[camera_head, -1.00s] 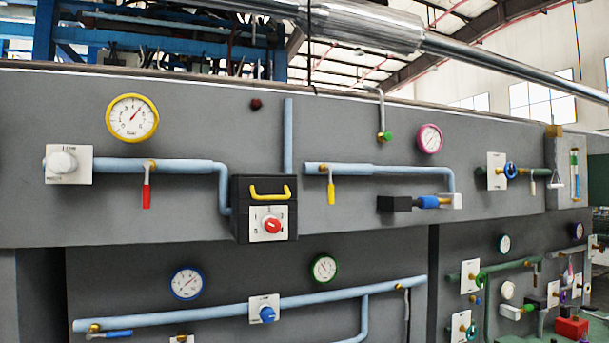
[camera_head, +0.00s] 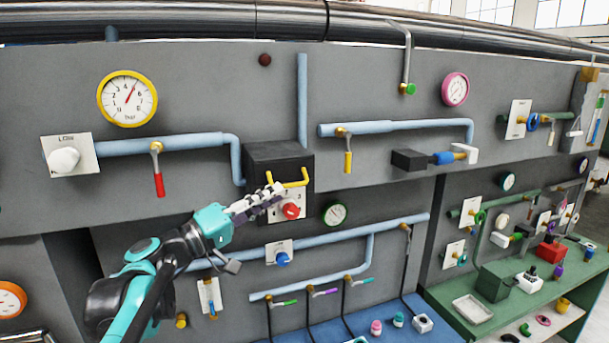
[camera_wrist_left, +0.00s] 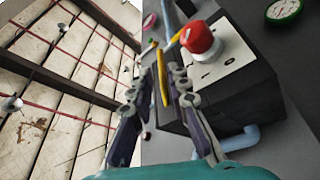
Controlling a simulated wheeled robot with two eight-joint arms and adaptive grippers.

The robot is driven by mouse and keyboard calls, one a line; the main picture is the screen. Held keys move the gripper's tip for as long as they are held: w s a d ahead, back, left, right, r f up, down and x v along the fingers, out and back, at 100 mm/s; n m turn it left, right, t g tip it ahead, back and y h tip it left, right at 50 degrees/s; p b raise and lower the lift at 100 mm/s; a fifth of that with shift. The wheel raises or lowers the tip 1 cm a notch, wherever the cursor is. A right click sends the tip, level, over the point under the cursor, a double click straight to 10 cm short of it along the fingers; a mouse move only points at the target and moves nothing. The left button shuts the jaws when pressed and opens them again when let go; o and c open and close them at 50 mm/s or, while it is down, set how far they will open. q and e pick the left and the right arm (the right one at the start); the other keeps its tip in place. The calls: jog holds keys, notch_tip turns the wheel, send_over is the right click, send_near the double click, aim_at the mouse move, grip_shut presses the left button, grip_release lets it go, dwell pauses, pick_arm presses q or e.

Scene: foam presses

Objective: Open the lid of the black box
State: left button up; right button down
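The black box (camera_head: 265,158) is mounted on the grey panel, with a yellow handle (camera_head: 303,178) on its front upper part. Its lid looks shut. Below the handle is a white plate with a red knob (camera_head: 291,211). My left gripper (camera_head: 277,192) reaches up from the lower left, with its fingertips at the handle's left part. In the left wrist view, the yellow handle (camera_wrist_left: 162,78) lies between the two fingers, which stand apart with gaps beside it. The black box (camera_wrist_left: 240,103) is to their right. My right gripper is in neither view.
A red-handled valve (camera_head: 158,184) is left of the box and a yellow-handled valve (camera_head: 348,161) right of it. A light blue pipe (camera_head: 303,100) rises behind the box. Below are a blue knob (camera_head: 283,259) and a green-rimmed gauge (camera_head: 335,214). A green table (camera_head: 450,300) stands at the lower right.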

aim_at(292, 185)
pick_arm(q)
jog(key=p+x, duration=0.1)
jog(key=x, duration=0.5)
jog(key=shift+w, duration=0.15)
grip_shut()
